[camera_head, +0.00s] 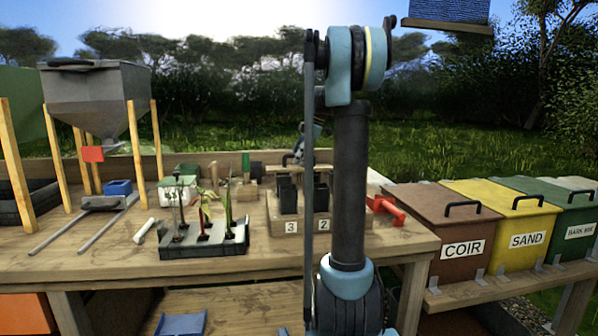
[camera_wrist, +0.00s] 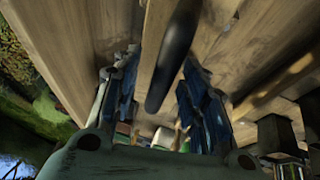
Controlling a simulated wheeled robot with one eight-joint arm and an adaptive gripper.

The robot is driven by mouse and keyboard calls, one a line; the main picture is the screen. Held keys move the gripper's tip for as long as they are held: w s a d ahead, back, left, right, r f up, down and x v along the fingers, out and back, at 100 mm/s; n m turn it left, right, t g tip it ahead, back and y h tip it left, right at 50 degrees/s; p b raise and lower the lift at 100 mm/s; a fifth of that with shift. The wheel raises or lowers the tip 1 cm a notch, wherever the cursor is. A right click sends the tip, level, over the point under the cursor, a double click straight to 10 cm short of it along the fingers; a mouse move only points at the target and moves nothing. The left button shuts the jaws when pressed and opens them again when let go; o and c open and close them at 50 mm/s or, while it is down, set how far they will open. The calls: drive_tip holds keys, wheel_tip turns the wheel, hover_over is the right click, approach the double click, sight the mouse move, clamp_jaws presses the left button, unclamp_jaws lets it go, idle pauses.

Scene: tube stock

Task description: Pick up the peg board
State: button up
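My gripper (camera_wrist: 160,68) shows in the wrist view with its two dark blue fingers spread apart. A dark rounded bar (camera_wrist: 172,60) appears between them, over pale wooden boards; I cannot tell whether it touches a finger. No gap closed on it shows, so it is not gripped. I cannot tell for sure whether this bar and wood are the peg board. In the head view my arm stands in front of the bench, and the gripper is mostly hidden behind it. Small wooden pieces stand at the bench's back near a green-handled tool (camera_head: 245,165).
The wooden bench (camera_head: 110,260) holds a black seedling tray (camera_head: 205,246), a numbered wooden rack (camera_head: 291,227) of black pots and a red tool (camera_head: 385,209). A grey hopper (camera_head: 95,95) stands left. Lidded bins, including a brown one (camera_head: 450,215), stand right.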

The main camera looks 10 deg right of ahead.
drive_tip(key=shift+f, duration=0.2)
clamp_jaws()
